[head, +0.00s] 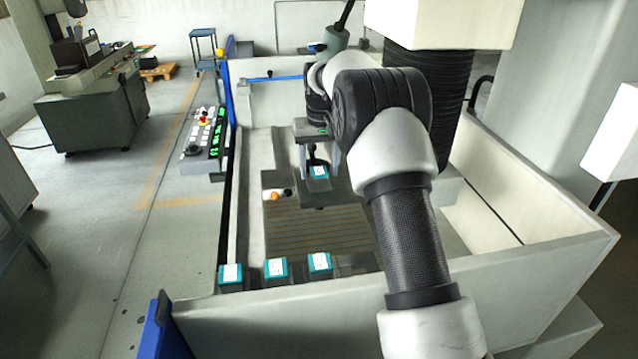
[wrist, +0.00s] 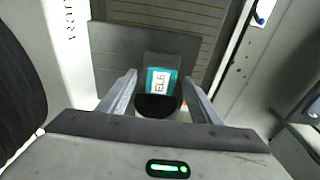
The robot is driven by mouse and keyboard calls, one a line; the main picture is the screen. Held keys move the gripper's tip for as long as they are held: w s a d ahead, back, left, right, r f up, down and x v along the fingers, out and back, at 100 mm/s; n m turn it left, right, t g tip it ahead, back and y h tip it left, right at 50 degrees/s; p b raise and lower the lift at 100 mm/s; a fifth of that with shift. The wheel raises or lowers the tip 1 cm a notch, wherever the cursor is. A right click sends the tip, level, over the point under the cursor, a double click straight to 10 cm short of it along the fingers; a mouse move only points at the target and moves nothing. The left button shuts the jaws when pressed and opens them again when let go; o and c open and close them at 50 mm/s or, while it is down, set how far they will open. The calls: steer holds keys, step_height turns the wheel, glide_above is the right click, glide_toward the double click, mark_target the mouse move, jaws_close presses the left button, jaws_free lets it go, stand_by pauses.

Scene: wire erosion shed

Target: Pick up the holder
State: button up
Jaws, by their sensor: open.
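The holder (head: 318,173) is a small teal block with a white label, standing inside the machine tank below my gripper. It also shows in the wrist view (wrist: 160,82), with its label partly readable, just beyond a dark round part between the fingers. My gripper (head: 319,160) is open, pointing down into the tank. In the wrist view its two fingers (wrist: 160,98) stand on either side of the holder with gaps. I cannot tell whether the fingertips reach its height. Three similar teal blocks, such as the left one (head: 230,274), stand in a row along the near tank wall.
The tank walls (head: 530,262) enclose the work area on the near and right sides. An orange-tipped part (head: 277,196) lies left of my gripper. A black bellows column (head: 430,90) hangs close behind my arm. A control panel (head: 204,138) stands outside left.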

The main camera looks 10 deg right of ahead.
step_height(320, 180, down, 2)
steer(key=shift+w, duration=0.15)
steer(key=shift+c, duration=0.2)
steer(key=c, duration=1.1)
steer(key=shift+r, duration=0.1)
steer(key=shift+r, duration=0.1)
